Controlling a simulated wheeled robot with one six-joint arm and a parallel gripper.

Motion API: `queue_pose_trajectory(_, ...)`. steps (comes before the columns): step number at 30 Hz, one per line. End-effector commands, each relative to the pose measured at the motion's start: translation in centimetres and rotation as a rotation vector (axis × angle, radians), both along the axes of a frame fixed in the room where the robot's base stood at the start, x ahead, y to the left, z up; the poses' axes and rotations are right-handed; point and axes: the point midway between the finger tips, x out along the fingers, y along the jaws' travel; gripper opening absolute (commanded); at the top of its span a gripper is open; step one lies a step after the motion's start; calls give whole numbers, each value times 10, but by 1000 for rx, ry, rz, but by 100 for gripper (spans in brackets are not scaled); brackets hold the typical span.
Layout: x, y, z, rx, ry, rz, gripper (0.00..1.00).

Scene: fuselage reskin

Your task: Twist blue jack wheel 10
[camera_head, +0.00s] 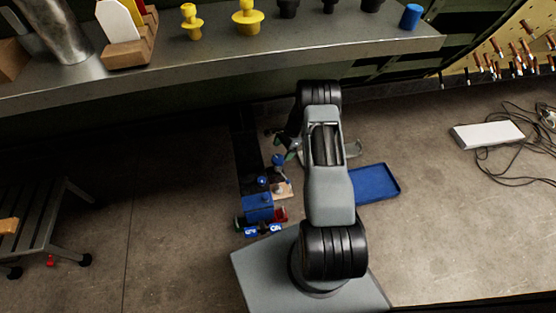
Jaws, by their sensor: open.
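Small blue round parts stand on the floor left of my arm. One blue knob (277,160) is close to the end of my arm, and another blue round part (262,181) is a little nearer. I cannot tell which is jack wheel 10. Two blue number tags (263,231) lie nearer the front, too small to read surely. My gripper (281,144) is small and dark, partly hidden behind my arm, just above the first knob in the picture. It is open; I see nothing held in it. Contact with the knob cannot be told.
A blue box (257,207) with red parts beside it stands near the tags. A blue tray (375,183) lies right of my arm. A metal shelf (200,65) with yellow parts crosses above. Cables (510,160) and a white box (487,135) lie at right.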

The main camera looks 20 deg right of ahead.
Motion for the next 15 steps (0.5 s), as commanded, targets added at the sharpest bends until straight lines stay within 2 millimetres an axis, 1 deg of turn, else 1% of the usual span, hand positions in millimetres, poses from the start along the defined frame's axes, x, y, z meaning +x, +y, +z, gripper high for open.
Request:
queue_pose_trajectory(1,-1,5,-12,2,3,1,86)
queue_pose_trajectory(6,-1,15,-35,1,1,3,86)
queue_pose_trajectory(10,-1,20,-46,1,0,4,86)
queue_pose_trajectory(15,-1,23,-53,1,0,3,86)
